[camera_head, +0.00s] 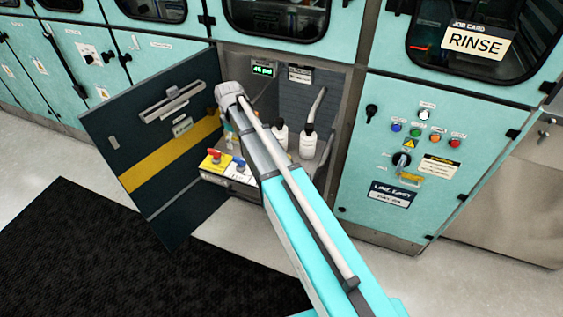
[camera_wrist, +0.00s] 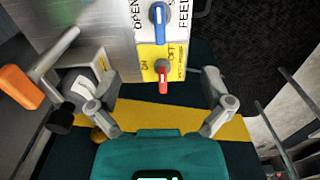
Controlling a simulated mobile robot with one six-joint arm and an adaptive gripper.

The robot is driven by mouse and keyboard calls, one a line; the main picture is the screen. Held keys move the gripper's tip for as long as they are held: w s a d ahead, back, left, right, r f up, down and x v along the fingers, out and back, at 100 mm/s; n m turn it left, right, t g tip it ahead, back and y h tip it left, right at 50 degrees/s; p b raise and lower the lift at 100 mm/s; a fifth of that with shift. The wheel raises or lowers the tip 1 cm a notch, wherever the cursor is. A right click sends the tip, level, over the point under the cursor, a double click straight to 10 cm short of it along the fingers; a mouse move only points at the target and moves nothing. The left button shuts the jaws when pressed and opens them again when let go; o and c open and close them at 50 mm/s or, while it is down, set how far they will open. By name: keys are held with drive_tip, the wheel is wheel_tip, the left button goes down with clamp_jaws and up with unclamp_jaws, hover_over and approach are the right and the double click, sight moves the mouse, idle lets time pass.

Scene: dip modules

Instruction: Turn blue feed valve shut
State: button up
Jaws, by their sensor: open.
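The blue feed valve handle (camera_wrist: 158,20) sits on a white plate beside printed "OPEN" and "FEED" at the top of the wrist view; its lever lies along the picture's vertical. In the head view the blue handle (camera_head: 239,162) shows low in the open cabinet. A red handle (camera_wrist: 163,76) on a yellow plate marked "ON" and "OFF" is just below the blue one in the wrist view. My gripper (camera_wrist: 160,92) is open and empty, its fingers spread either side of the red handle's picture position. The blue handle lies beyond the fingertips. My arm hides the gripper in the head view.
The cabinet's dark door (camera_head: 150,150) with a yellow stripe stands open at left. White bottles (camera_head: 307,140) stand inside, right of the valves. An orange object (camera_wrist: 20,86) is at the wrist view's left. A control panel (camera_head: 420,150) is right of the opening.

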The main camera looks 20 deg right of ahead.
drive_tip(key=s+d+r+m+p, duration=0.2)
drive_tip(key=s+d+m, duration=0.3)
drive_tip(key=s, duration=0.5)
drive_tip(key=s+d+r+m+p, duration=0.2)
drive_tip(key=s+d+m, duration=0.3)
drive_tip(key=s, duration=0.6)
drive_tip(key=shift+s+d+r, duration=0.15)
drive_tip(key=shift+s+r, duration=0.05)
drive_tip(key=shift+r, duration=0.25)
idle(1.2)
